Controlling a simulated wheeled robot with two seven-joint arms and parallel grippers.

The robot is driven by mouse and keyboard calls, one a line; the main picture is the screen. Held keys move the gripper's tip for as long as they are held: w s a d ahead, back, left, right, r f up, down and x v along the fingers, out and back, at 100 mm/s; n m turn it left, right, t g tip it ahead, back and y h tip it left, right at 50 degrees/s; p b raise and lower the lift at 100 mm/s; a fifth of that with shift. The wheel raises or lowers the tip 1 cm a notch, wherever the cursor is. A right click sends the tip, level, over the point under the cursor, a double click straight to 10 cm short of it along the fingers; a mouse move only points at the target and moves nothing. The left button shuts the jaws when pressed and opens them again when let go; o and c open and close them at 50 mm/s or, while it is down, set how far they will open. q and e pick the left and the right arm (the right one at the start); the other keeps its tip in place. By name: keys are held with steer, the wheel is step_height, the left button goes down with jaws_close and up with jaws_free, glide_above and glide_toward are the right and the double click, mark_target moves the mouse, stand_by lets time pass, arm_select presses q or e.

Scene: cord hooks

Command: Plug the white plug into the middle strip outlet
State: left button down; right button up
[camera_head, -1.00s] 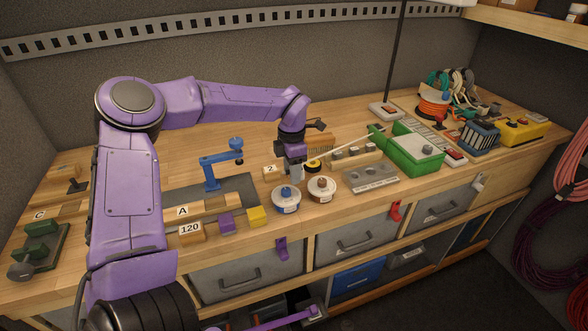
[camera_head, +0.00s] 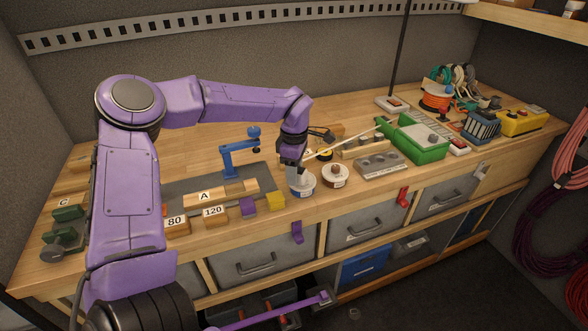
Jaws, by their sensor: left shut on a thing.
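My left gripper (camera_head: 291,172) is low over the front part of the workbench, at the blue-topped white tub. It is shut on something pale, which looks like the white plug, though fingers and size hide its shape. A thin pale cord (camera_head: 348,142) runs from beside the gripper up to the right, toward the green box. My right gripper is not in view.
The green box (camera_head: 414,146) and a grey block with round recesses (camera_head: 380,164) stand between gripper and strip. The blue-topped tub (camera_head: 302,185) and brown-topped tub (camera_head: 334,175) are close by. A blue clamp (camera_head: 238,157) stands left. A dark pole (camera_head: 399,50) rises behind.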

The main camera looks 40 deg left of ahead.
arm_select(q)
steer(key=s+d+f+m+b, duration=0.1)
steer(key=d+f+m+b, duration=0.1)
steer(key=d+m, duration=0.5)
steer(key=s+d+f+m+b, duration=0.1)
steer(key=s+d+f+m, duration=0.1)
steer(key=d+m, duration=0.6)
steer(key=s+d+f+m+b, duration=0.2)
steer(key=d+f+m, duration=0.2)
steer(key=d+m, duration=0.4)
steer(key=shift+s+f+b, duration=0.15)
steer(key=shift+f+b, duration=0.15)
steer(key=shift+f, duration=0.05)
steer(key=shift+s+r, duration=0.1)
